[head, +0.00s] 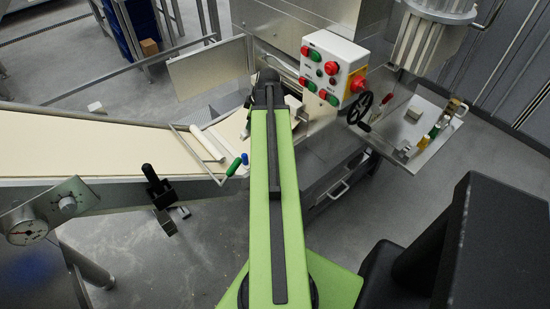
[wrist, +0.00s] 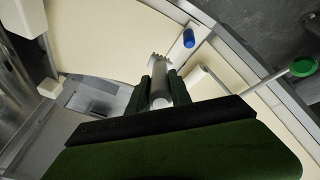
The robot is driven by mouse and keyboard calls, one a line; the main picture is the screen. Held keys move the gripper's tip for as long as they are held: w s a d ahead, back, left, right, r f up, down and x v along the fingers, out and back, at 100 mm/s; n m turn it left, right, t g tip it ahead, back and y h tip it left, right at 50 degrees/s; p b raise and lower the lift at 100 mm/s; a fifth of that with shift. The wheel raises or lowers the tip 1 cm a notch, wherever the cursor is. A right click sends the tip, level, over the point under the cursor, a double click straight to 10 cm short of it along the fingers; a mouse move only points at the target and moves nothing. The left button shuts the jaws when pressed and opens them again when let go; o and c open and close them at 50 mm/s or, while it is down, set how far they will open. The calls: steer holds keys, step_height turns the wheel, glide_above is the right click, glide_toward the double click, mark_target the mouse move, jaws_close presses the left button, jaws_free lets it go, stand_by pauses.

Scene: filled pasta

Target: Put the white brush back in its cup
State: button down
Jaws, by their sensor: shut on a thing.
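I cannot make out the brush's cup for certain in either view.
A cream belt (head: 70,155) lies at the left with a white roll (head: 206,142) near its end. Blue-ended (wrist: 189,38) and green-ended (wrist: 303,66) handles lie beside it. A control box (head: 331,70) stands behind my arm. A tray (head: 432,150) with small items is at the right.

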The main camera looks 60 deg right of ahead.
steer(key=s+r+m+g+p, duration=0.15)
steer(key=s+g, duration=0.25)
steer(key=s, duration=0.7)
step_height(320, 180, down, 10)
steer(key=b, duration=0.9)
steer(key=shift+w+d+y+b, duration=0.25)
steer(key=shift+y+b, duration=0.15)
steer(key=c, duration=1.2)
jaws_free()
steer(key=shift+r, duration=0.1)
steer(key=shift+o, duration=0.2)
step_height(320, 180, up, 12)
steer(key=p, duration=1.2)
steer(key=shift+s+r, duration=0.15)
steer(key=shift+s, duration=0.1)
